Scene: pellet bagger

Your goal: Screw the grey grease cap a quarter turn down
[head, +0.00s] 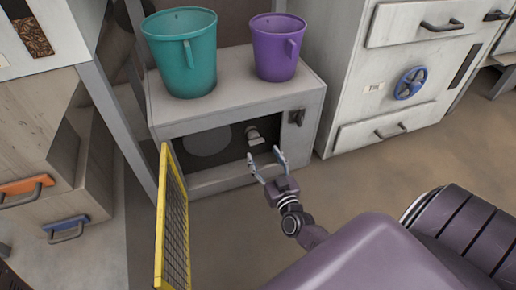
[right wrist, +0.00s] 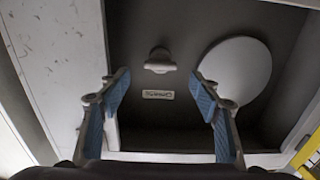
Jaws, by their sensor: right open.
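The grey grease cap (head: 255,136) sits on the dark back wall inside the open recess of the low grey cabinet (head: 235,103). In the right wrist view the cap (right wrist: 160,61) shows as a small grey knob with a wide bar, beyond the fingertips and roughly centred between them. My right gripper (head: 265,154) is open and empty at the mouth of the recess, in front of the cap and apart from it. Its blue-padded fingers (right wrist: 160,80) are spread to either side in the right wrist view. My left gripper is not in view.
A pale round disc (head: 208,140) is beside the cap, and a small label plate (right wrist: 158,94) is near it. A teal bucket (head: 182,55) and purple bucket (head: 276,50) stand on the cabinet. A yellow-framed mesh panel (head: 172,222) stands front left. Floor at right is clear.

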